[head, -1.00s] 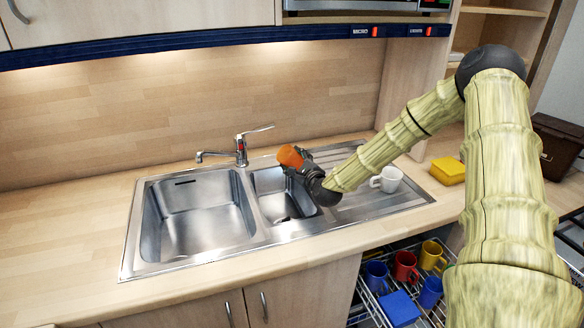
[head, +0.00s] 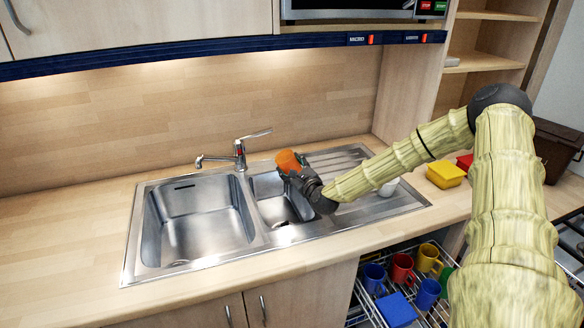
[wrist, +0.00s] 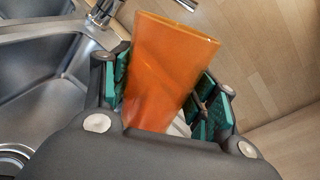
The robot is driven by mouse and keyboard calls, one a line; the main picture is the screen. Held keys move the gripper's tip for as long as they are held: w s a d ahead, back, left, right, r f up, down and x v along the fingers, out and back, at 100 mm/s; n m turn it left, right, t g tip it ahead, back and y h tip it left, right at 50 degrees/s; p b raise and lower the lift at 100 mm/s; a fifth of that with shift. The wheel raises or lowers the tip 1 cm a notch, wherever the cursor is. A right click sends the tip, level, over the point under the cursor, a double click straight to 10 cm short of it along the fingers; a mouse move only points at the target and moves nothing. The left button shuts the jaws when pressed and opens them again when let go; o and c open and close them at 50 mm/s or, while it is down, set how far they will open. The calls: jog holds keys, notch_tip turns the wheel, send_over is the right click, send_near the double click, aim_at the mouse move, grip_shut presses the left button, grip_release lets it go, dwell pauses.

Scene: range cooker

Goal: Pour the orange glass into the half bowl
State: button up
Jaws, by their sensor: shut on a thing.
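The orange glass (head: 288,160) is held in my gripper (head: 293,171), above the back part of the half bowl (head: 274,208), the small basin in the middle of the sink. In the wrist view the glass (wrist: 168,65) sits between the green finger pads, and my gripper (wrist: 165,92) is shut on it. The glass looks tilted there. Its contents cannot be seen, and no stream shows. My gripper and wrist hide part of the half bowl's right side.
The large basin (head: 195,220) is to the left, the tap (head: 239,155) behind. A white mug (head: 389,188) on the drainer is mostly hidden by my arm. A yellow container (head: 445,174) and a red one (head: 465,162) stand to the right. Coloured mugs fill a rack below.

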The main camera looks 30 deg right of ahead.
aim_at(290, 167)
jog(key=shift+a+f+m+b, duration=0.1)
jog(key=shift+f+m+b, duration=0.15)
jog(key=shift+b, duration=0.3)
jog(key=shift+w+r+m+b, duration=0.1)
jog(key=shift+m+b, duration=0.25)
jog(key=shift+b, duration=0.35)
jog(key=shift+a+r+m+t, duration=0.3)
jog(key=shift+r+m, duration=0.15)
jog(key=shift+m, duration=0.15)
jog(key=shift+a+r+m, duration=0.1)
jog(key=shift+a+m, duration=0.15)
jog(key=shift+m, duration=0.15)
jog(key=shift+w+a+r+m+b, duration=0.1)
jog(key=shift+a+r+m+b, duration=0.1)
jog(key=shift+r+m, duration=0.25)
jog(key=shift+w+a+r+m+b, duration=0.15)
jog(key=shift+r+m+b, duration=0.1)
jog(key=shift+m, duration=0.4)
jog(key=shift+s+f, duration=0.1)
jog(key=shift+s, duration=0.05)
